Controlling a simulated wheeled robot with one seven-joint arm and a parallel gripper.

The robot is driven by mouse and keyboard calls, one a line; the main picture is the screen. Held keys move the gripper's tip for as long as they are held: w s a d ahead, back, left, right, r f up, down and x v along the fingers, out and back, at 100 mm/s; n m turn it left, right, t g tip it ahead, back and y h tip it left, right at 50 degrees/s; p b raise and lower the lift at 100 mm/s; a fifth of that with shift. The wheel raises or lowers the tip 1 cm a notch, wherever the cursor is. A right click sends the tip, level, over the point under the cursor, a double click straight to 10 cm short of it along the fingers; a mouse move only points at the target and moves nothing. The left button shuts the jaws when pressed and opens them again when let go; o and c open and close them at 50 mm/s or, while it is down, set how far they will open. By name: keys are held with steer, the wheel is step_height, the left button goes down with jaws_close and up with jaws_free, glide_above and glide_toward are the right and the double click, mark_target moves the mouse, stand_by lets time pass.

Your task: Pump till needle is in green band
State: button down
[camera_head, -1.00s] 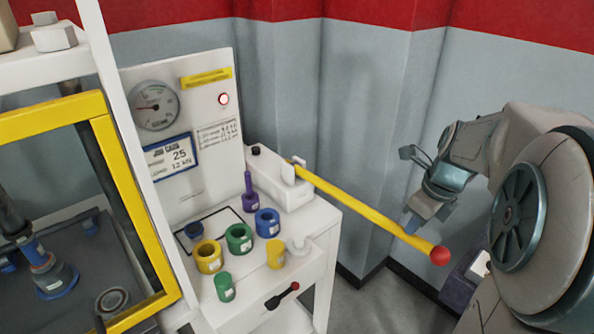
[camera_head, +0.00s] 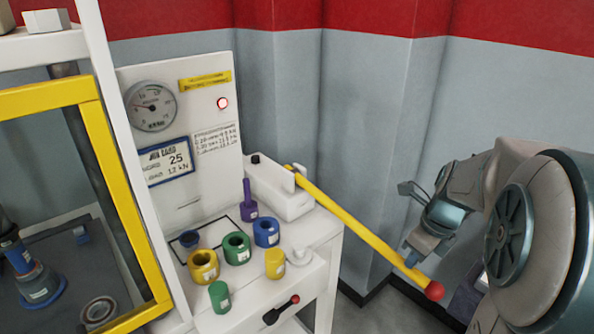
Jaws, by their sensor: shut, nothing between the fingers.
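The round pressure gauge (camera_head: 151,106) is on the white panel at left. Its needle points roughly to the left, and I cannot make out a green band. The yellow pump lever (camera_head: 350,226) slopes down to the right from the white pump body (camera_head: 282,192) on the bench. It ends in a red knob (camera_head: 433,290). My gripper (camera_head: 410,260) is at the lever's upper side, a little short of the knob. It is shut with nothing held and appears to touch the lever, though exact contact is hard to see.
Coloured rings, including a green one (camera_head: 237,248), and a purple tool (camera_head: 249,204) stand on the white bench (camera_head: 318,232). A small red-knobbed handle (camera_head: 294,299) is on its front. A yellow frame (camera_head: 120,180) stands left. A red lamp (camera_head: 222,103) shows on the panel.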

step_height(320, 180, up, 13)
steer(key=p, duration=1.2)
steer(key=shift+w+a+r, duration=0.15)
steer(key=shift+w+r, duration=0.05)
steer(key=shift+f, duration=0.1)
steer(key=shift+s+f+b, duration=0.15)
steer(key=shift+f+b, duration=2.65)
steer(key=shift+f, duration=1.8)
